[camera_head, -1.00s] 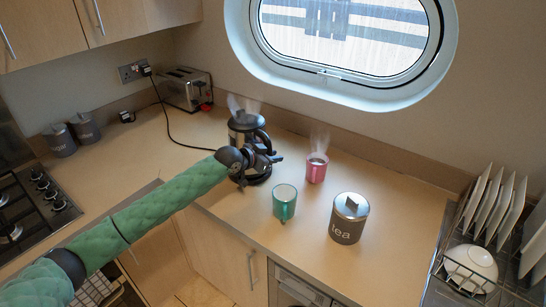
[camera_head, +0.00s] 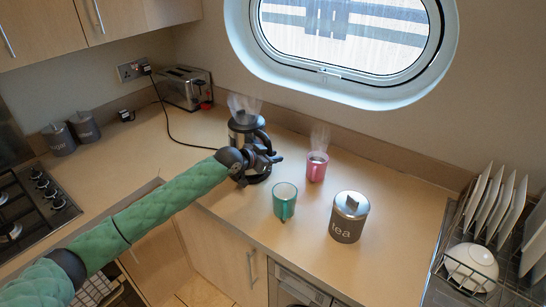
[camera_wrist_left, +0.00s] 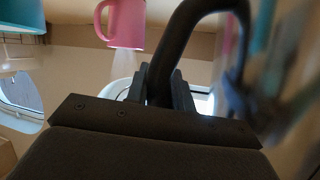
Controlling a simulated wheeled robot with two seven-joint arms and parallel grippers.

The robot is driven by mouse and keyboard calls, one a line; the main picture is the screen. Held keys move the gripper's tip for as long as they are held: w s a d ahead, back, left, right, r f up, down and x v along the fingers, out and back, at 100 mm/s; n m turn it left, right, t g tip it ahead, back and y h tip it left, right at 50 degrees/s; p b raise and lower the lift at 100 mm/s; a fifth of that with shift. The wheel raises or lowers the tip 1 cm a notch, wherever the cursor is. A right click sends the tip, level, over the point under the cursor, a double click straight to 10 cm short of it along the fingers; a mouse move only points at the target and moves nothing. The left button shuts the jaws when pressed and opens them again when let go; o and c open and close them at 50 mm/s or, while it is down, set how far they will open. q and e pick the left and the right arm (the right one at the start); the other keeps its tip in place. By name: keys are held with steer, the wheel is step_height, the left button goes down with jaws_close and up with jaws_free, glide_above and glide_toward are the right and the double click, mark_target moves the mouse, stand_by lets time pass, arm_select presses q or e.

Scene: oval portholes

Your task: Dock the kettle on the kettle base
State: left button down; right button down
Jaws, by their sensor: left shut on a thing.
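The dark kettle (camera_head: 241,136) with a silver band stands near the back of the counter and steams. My left gripper (camera_head: 266,158) is at its right front side, shut on the kettle's black handle, which rises between the jaws (camera_wrist_left: 160,88) in the left wrist view (camera_wrist_left: 165,50). A round black kettle base (camera_head: 258,178) shows low under the kettle and gripper. The gripper and arm cover much of it, so I cannot tell whether the kettle touches it or is fully seated. My right gripper is not in view.
A pink mug (camera_head: 316,167) and a teal mug (camera_head: 284,202) stand right of the kettle, with the tea canister (camera_head: 348,218) beyond. A black cord (camera_head: 168,122) runs from the socket towards the kettle. A toaster (camera_head: 186,88) is behind left; a dish rack (camera_head: 480,240) is far right.

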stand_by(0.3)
arm_select(q)
steer(key=c, duration=1.5)
jaws_free()
steer(key=p+v, duration=0.4)
steer(key=v, duration=0.7)
steer(key=shift+f, duration=0.15)
steer(key=shift+s+a, duration=0.1)
